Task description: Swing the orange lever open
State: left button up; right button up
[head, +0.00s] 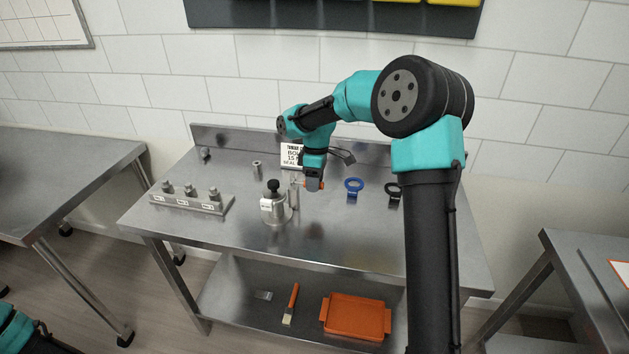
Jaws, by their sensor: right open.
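The depositor (277,208) is a small steel body with a black knob and a white label, upright near the middle of the steel table. My right gripper points down there and is open. The lever is mostly hidden by the fingers, and I cannot tell whether they touch it. Only a bit of my left arm shows at the bottom left corner; its gripper is out of view.
A steel block with several knobbed pieces (191,199) sits at the left of the table (240,243). A white sign (291,155) stands behind. An orange tray (355,317) and brush (291,303) lie on the lower shelf.

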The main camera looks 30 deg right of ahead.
jog(key=shift+c, duration=0.5)
grip_shut()
